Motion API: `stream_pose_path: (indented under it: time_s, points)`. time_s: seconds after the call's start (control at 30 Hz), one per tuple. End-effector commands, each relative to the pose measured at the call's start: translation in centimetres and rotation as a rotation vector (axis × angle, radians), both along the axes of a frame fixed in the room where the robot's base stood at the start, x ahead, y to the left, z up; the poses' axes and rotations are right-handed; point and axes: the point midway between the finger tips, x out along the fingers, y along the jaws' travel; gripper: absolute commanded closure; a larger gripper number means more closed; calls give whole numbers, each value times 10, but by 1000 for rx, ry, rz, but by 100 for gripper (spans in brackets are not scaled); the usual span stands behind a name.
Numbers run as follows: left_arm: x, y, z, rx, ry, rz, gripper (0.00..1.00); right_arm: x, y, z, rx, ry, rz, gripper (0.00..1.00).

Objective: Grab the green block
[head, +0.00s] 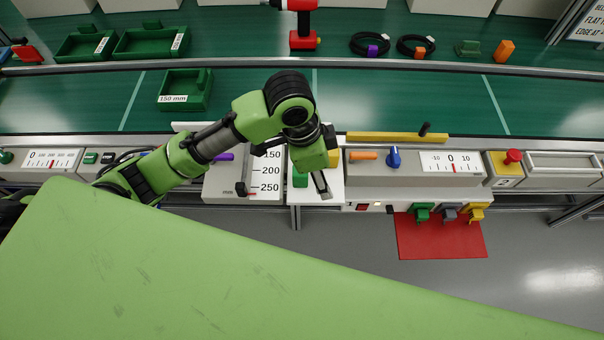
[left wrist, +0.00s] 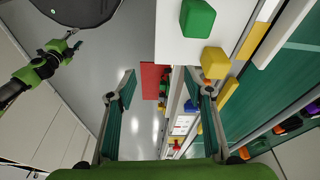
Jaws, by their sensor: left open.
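The green block (head: 300,178) stands on a white surface in the cabinet row in the head view, partly hidden by my left arm. In the left wrist view the green block (left wrist: 197,18) is at the top edge, outside the space between the fingers. A yellow block (left wrist: 215,63) stands near it; it also shows in the head view (head: 334,158). My left gripper (head: 283,187) is open and empty, its fingers on either side of the green block in the head view. Its fingers (left wrist: 160,85) are spread in the left wrist view. My right gripper (left wrist: 72,42) is small at upper left there.
A white sliding scale (head: 225,183) lies left of the green block. A panel with a blue knob (head: 393,157) and a red button (head: 513,156) are to the right. A red mat (head: 440,243) lies on the floor. A green bin (head: 185,90) is on the conveyor behind.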

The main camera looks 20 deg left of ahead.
Motion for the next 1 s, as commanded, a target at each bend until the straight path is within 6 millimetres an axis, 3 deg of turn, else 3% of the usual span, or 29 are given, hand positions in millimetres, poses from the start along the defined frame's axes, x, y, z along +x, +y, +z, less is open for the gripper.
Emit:
stream_pose_path:
  time_s: [0.23,0.47,0.57,0.8,1.0]
  points:
    - [26,48,37,175,43,-109,53,0,0,1,0,0,0,60]
    - [31,70,52,239,76,-129,53,0,0,1,0,0,0,60]
    - [31,72,44,242,82,-130,53,0,0,1,0,0,0,60]
    - [31,71,-3,242,82,-130,53,0,-1,4,-1,0,1,60]
    - [31,70,-28,241,79,-131,53,0,-1,5,-1,0,2,60]
